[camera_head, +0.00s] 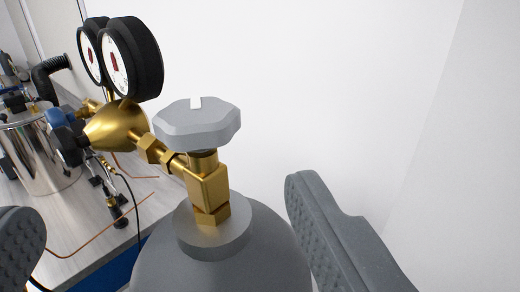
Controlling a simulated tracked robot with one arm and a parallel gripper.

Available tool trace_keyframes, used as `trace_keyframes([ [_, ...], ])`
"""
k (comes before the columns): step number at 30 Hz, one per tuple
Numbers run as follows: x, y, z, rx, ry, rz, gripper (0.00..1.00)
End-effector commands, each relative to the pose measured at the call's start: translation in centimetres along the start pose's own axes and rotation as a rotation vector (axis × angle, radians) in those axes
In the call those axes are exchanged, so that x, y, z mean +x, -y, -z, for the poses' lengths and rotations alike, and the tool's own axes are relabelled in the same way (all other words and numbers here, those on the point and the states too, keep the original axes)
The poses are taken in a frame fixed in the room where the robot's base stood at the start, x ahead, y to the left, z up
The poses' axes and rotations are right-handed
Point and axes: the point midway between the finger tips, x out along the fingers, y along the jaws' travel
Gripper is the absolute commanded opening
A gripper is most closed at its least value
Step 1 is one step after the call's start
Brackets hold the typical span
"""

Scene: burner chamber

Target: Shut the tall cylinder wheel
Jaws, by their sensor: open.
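The tall cylinder's wheel (197,125) is a grey, many-sided knob with a white mark at its far edge. It sits on a brass valve (207,187) on top of the grey cylinder (225,262). My gripper (165,215) is open, with one grey finger at the lower left edge and the other right of the valve. The wheel shows between the fingers and farther up in the picture. No contact between fingers and wheel shows. The lower part of the cylinder is out of view.
A brass regulator (117,127) with two black gauges (130,58) joins the valve on the left. A steel vessel (42,150), a black hose and thin copper tubes are on the bench (95,225) at left. A white wall (330,80) lies behind; the right side is clear.

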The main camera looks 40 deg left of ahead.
Motion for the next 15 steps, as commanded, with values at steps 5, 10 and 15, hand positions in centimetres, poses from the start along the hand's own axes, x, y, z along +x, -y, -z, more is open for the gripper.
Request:
trace_keyframes([
  [5, 0.3, -1.4, -2.0, -0.010, -0.025, 0.025, 0.80],
  [10, 1.5, -1.4, -2.0, -0.013, -0.026, 0.028, 0.80],
  [15, 4.4, -1.2, -2.0, -0.010, -0.024, 0.030, 0.80],
])
